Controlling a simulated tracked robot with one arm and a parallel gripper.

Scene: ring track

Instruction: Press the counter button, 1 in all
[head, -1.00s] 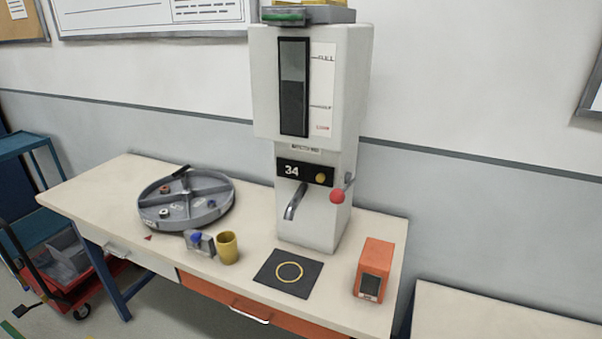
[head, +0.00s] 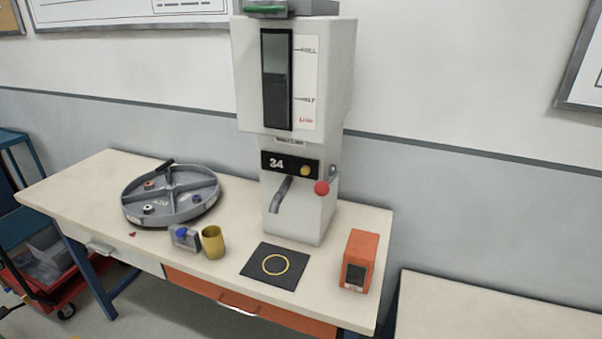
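A tall white dispenser (head: 292,75) stands at the back of the workbench. Its black display panel (head: 278,165) reads 34, with a round yellow button (head: 305,171) at the panel's right end. Below are a grey spout (head: 280,195) and, at the right, a lever with a red ball knob (head: 321,188). A small grey box with a blue button (head: 181,233) sits on the bench beside a yellow cup (head: 213,243). No label shows which is the counter button. My gripper is not in view.
A round grey divided tray (head: 127,208) with small parts lies on the bench (head: 75,186) at left. A black mat with a yellow ring (head: 290,253) lies before the dispenser. An orange box (head: 362,250) stands right of it. A red cart (head: 35,290) is at lower left.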

